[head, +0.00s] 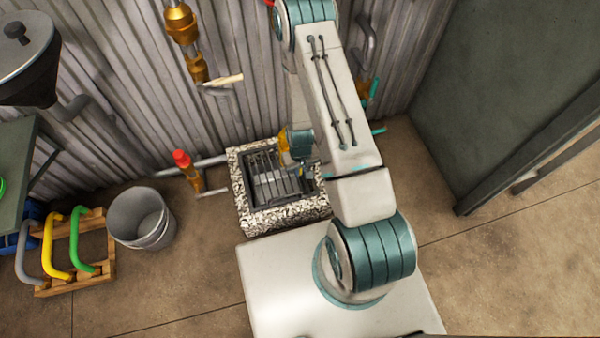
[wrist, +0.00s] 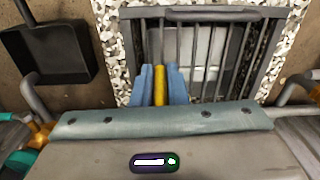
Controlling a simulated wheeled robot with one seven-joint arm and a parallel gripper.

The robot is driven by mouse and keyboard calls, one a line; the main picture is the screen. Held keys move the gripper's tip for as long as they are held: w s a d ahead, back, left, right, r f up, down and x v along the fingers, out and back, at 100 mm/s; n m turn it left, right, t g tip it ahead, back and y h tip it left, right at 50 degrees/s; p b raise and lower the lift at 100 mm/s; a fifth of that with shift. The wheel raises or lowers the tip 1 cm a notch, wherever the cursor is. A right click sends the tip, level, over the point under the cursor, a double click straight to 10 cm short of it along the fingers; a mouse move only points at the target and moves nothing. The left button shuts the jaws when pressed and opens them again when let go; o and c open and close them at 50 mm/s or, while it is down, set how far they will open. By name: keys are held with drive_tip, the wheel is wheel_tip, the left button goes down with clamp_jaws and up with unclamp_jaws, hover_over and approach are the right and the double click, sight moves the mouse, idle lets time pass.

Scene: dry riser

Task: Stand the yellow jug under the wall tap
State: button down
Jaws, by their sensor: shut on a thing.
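In the wrist view, my gripper (wrist: 160,88) has its blue fingers closed on a narrow yellow piece (wrist: 160,84), taken to be part of the yellow jug. The rest of the jug is hidden there. In the head view, a small yellow-orange patch (head: 284,140) shows beside my wrist at the basin's back edge; my arm covers most of this area. A brass tap (head: 197,68) with a pale lever and grey spout is on the corrugated wall, up and left of the basin. A lower red-topped brass valve (head: 187,170) stands left of the basin.
A speckled stone basin (head: 270,219) with a dark grate (head: 262,165) lies by the wall. A grey bucket (head: 140,218) and a wooden rack (head: 70,280) with coloured handles stand left. A dark panel (head: 500,90) bounds the right. Floor is bare right of my base.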

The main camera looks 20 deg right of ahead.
sight(301, 175)
drive_tip(key=shift+f+b, duration=0.6)
drive_tip(key=shift+f, duration=0.75)
drive_tip(key=shift+f, duration=0.1)
drive_tip(key=shift+f, duration=0.15)
drive_tip(key=c, duration=1.4)
unclamp_jaws()
drive_tip(key=shift+c, duration=0.2)
drive_tip(key=shift+r+p, duration=1.5)
drive_tip(key=shift+r, duration=2.5)
